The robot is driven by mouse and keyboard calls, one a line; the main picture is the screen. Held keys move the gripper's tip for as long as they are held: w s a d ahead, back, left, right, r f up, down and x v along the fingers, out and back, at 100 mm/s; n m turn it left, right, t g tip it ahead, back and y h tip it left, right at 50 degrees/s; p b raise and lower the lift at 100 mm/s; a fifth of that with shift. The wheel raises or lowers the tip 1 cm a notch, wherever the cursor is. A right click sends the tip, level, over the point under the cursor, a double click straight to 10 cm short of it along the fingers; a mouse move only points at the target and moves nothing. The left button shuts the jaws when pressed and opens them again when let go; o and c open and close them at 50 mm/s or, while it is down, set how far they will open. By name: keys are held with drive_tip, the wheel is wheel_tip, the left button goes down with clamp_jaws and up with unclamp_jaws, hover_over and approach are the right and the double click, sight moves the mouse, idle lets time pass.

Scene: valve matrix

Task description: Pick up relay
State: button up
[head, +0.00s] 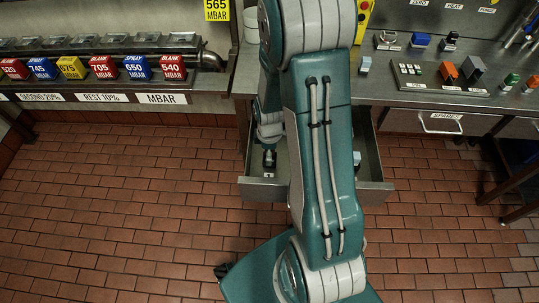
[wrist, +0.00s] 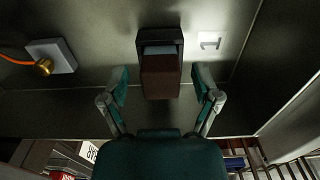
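A dark block with a reddish-brown body and a pale band, which looks like the relay (wrist: 161,76), is in the open drawer (head: 330,190). In the wrist view it lies between the fingers of my gripper (wrist: 161,88). The fingers are spread, one on each side, with a visible gap at each. In the head view my gripper (head: 268,158) reaches down into the left part of the drawer; the relay is hard to make out there.
A grey square piece with a brass fitting and orange lead (wrist: 50,57) lies left of the relay. A white label (wrist: 209,43) is to its right. A small pale part (head: 357,160) is at the drawer's right. The counter (head: 420,95) above holds several blocks.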

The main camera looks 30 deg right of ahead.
clamp_jaws()
drive_tip(key=shift+r, duration=0.15)
